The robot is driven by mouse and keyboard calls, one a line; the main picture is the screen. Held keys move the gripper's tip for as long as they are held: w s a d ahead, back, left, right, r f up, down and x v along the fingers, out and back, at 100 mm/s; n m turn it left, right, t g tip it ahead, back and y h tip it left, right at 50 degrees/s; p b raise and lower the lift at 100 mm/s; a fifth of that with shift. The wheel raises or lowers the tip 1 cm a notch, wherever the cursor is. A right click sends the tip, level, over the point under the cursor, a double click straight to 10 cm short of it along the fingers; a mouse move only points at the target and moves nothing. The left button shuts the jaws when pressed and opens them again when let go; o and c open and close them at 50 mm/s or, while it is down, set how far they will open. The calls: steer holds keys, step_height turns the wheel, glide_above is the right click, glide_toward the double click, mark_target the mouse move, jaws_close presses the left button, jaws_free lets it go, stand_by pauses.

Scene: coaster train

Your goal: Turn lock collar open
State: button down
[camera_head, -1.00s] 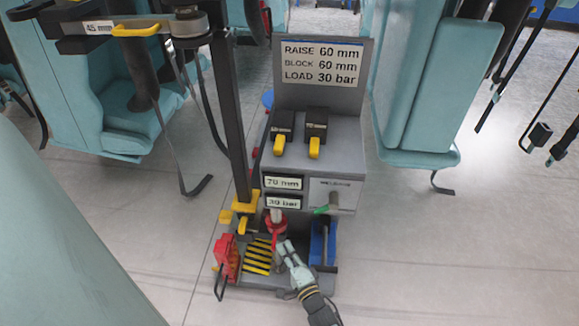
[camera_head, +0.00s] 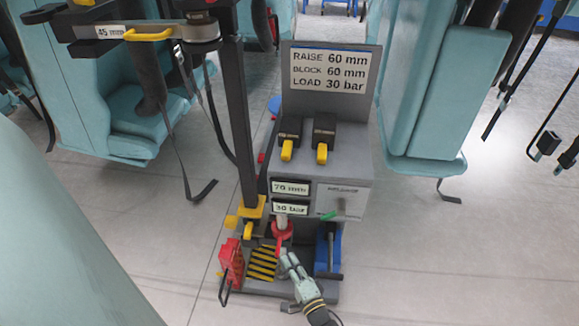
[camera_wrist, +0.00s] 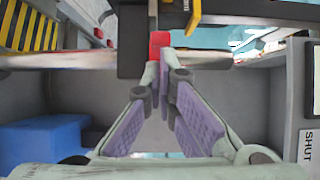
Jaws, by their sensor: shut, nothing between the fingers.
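A red ring-shaped part with a short red arm, which looks like the lock collar (camera_head: 283,234), sits around a pale post low on the front of the grey station. My gripper (camera_head: 287,258) is just below and in front of it, with its fingers pointing up towards it. In the wrist view my gripper (camera_wrist: 164,68) has its fingertips close together with nothing between them. A red block (camera_wrist: 159,40), probably the collar's arm, shows just beyond the tips. I cannot tell whether the tips touch it. The rest of the collar is hidden there.
The grey station (camera_head: 330,160) carries two yellow-handled black levers, 70 mm and 30 bar displays and a green-tipped knob. A black mast (camera_head: 232,120) rises at its left. A red part (camera_head: 231,262) and a blue part (camera_head: 328,248) flank the striped plate (camera_head: 263,264).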

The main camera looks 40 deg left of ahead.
steer(key=v, duration=1)
steer(key=shift+d, duration=0.25)
steer(key=shift+w, duration=0.1)
